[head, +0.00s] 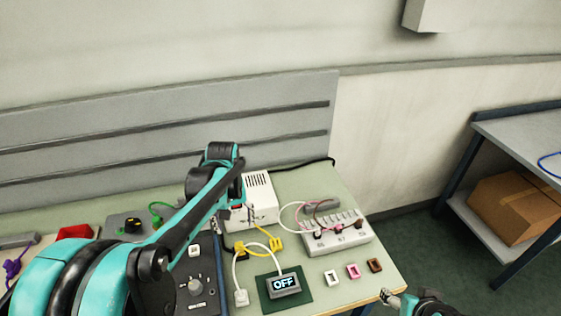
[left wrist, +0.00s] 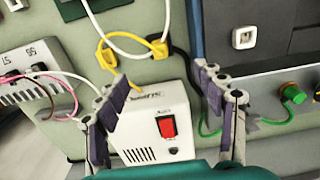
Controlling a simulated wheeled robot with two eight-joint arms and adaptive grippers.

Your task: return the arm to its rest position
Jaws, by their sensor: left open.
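My left arm (head: 185,225) reaches in from the left over the bench, bent down at its far end. In the left wrist view my left gripper (left wrist: 162,92) is open and empty. Its fingers show on either side of a white box (left wrist: 150,118) with a red rocker switch (left wrist: 166,127). I cannot tell its height above the box. In the head view the white box (head: 262,200) is partly hidden by the arm. Part of my right gripper (head: 389,297) shows at the bottom edge, off the bench's front right corner, too small to read its jaws.
A grey terminal block (head: 345,240) with wires stands right of the box. An "OFF" display (head: 284,285) sits on a green plate in front. Yellow plugs (head: 262,247) and cables lie between. A control panel (head: 205,290) is under the arm. A side table (head: 530,140) stands right.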

